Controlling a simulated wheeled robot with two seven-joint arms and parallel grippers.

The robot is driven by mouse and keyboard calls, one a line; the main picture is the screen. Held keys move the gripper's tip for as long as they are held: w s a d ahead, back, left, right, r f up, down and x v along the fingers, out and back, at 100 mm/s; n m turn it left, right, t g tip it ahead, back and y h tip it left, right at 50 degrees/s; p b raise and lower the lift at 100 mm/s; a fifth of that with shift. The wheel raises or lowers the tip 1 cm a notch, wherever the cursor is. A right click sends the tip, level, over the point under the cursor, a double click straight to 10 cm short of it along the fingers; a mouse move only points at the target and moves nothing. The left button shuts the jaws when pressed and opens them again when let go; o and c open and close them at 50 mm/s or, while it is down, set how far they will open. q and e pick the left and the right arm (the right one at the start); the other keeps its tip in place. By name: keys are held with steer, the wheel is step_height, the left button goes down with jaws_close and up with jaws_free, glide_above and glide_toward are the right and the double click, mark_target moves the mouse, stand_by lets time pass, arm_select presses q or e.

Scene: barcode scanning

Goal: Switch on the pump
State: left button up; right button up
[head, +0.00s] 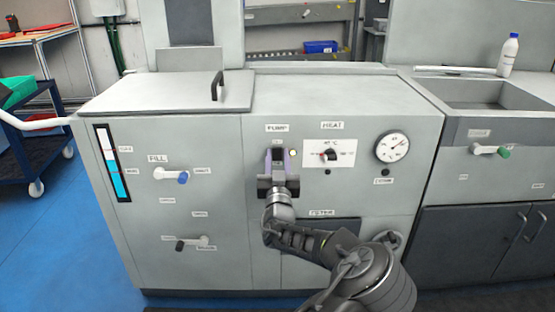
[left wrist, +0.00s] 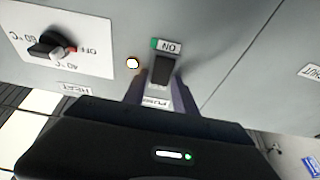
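The pump switch is a dark rocker (left wrist: 162,70) on the grey machine front, below an "ON" label with a green end (left wrist: 167,46) in the left wrist view. A small round whitish lamp with an orange rim (left wrist: 132,63) sits beside it; it also shows in the head view (head: 292,153). The "PUMP" label (head: 277,128) is above the switch in the head view. My left gripper (head: 278,156) is at the panel, its two purplish fingers apart, one on each side of the switch. I cannot tell whether they touch it. My right gripper is not in view.
The heat knob (head: 330,155) and a round gauge (head: 392,147) are right of the gripper. A blue-tipped fill valve (head: 172,175) and level tube (head: 113,165) are left. A sink unit with a green-tipped valve (head: 490,151) stands at right.

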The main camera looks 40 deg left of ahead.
arm_select(q)
steer(key=shift+o, duration=1.2)
steer(key=v, duration=0.7)
steer(key=shift+s+d+f+p, duration=0.15)
steer(key=shift+s+d+p, duration=0.1)
steer(key=shift+p, duration=0.2)
